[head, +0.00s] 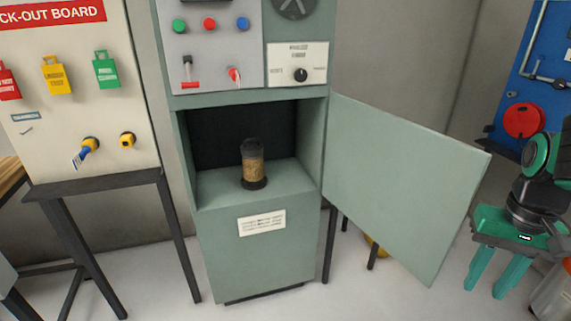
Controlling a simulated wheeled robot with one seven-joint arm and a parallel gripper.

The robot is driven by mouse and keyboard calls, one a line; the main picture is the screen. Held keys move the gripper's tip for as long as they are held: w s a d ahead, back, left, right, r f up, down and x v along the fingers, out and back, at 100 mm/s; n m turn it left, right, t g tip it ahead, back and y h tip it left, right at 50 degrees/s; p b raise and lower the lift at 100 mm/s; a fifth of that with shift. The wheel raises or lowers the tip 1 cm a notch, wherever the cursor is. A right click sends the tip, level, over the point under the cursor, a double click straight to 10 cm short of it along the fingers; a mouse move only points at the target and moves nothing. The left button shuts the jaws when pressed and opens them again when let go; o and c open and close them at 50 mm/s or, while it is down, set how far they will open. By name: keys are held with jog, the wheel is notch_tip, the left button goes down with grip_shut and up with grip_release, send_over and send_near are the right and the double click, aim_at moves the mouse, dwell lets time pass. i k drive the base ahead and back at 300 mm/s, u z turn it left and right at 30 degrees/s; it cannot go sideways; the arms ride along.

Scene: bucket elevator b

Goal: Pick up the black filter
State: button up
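The filter (253,166) stands upright on the floor of an open compartment in the green cabinet (215,228). It is a small cylinder with a dark cap, a brown-gold middle and a black base. My gripper (484,292) is at the far right of the head view, with its teal fingers pointing down. The fingers are apart with nothing seen between them. The gripper is well to the right of the filter, beyond the open cabinet door.
The cabinet door (400,185) is swung open to the right, between the compartment and my gripper. Above are a button panel (212,50) and a selector knob (301,75). A lock-out board (75,110) on a dark stand is at left. Grey floor lies in front.

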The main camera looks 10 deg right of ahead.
aim_at(252, 152)
jog(key=z, duration=1.5)
jog(key=k, duration=1.4)
jog(key=u, duration=0.85)
jog(key=i, duration=1.4)
jog(key=z, duration=0.1)
